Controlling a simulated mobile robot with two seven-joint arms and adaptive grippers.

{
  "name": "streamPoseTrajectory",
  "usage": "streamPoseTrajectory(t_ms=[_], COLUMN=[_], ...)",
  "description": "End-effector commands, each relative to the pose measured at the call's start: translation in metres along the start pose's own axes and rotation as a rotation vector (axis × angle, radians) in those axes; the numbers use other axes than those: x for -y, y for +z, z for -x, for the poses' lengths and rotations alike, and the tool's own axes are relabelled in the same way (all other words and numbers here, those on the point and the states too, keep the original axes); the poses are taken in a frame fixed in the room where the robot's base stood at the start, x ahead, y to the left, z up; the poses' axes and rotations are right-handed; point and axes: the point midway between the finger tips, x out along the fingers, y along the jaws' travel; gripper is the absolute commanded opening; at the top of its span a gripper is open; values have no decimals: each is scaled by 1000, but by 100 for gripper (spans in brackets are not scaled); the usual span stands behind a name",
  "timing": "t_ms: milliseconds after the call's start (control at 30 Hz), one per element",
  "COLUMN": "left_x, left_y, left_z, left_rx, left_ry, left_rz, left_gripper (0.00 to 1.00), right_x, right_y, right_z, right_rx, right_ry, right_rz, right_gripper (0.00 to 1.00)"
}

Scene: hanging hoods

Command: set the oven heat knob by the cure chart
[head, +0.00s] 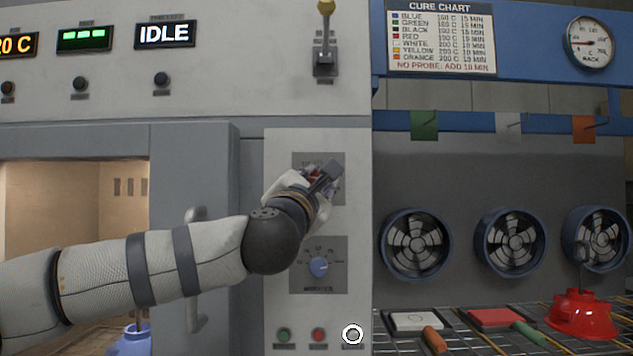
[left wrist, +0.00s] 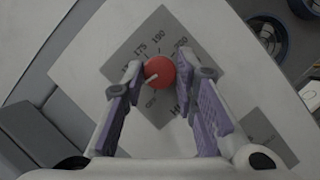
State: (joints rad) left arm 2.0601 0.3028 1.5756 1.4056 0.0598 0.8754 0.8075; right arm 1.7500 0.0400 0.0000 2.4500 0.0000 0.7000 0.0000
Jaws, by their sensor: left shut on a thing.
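The red heat knob (left wrist: 160,72) sits on a grey dial plate (left wrist: 150,45) in the left wrist view. Its white pointer aims to the picture's left and slightly down, between OFF and the lowest number mark. My left gripper (left wrist: 160,80) has its fingers on either side of the knob and is shut on it. In the head view the gripper (head: 318,183) covers most of the knob. The cure chart (head: 440,37) hangs at the upper right, listing colours with temperatures and minutes. My right gripper is out of view.
A blue minutes knob (head: 319,267) is just below. The oven opening at left shows a blue hood (head: 132,341). A red hood (head: 583,314) stands on the right rack. Displays include IDLE (head: 165,34). A lever (head: 325,55) is above, a gauge (head: 590,43) upper right.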

Motion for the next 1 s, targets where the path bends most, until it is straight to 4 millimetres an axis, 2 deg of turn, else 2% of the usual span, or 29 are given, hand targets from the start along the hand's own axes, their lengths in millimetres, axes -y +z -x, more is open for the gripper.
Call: streamPoseTrajectory(t_ms=[400,433,500,533,833,933,1000], left_x=[-3,-3,-3,-2,-1,-1,-2], left_y=[2,2,2,2,1,1,1], left_z=[0,0,0,0,2,14,30], left_rx=[5,5,4,4,3,4,4], left_ry=[2,2,1,1,-1,-2,-2], left_rz=[-8,-7,-7,-7,-7,-8,-8], left_gripper=[0,29,45,46,46,46,46], right_x=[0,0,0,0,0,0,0], right_y=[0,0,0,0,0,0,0], right_z=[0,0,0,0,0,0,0], right_rx=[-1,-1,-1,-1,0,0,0], right_ry=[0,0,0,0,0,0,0], right_rz=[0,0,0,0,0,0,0], right_gripper=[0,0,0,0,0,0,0])
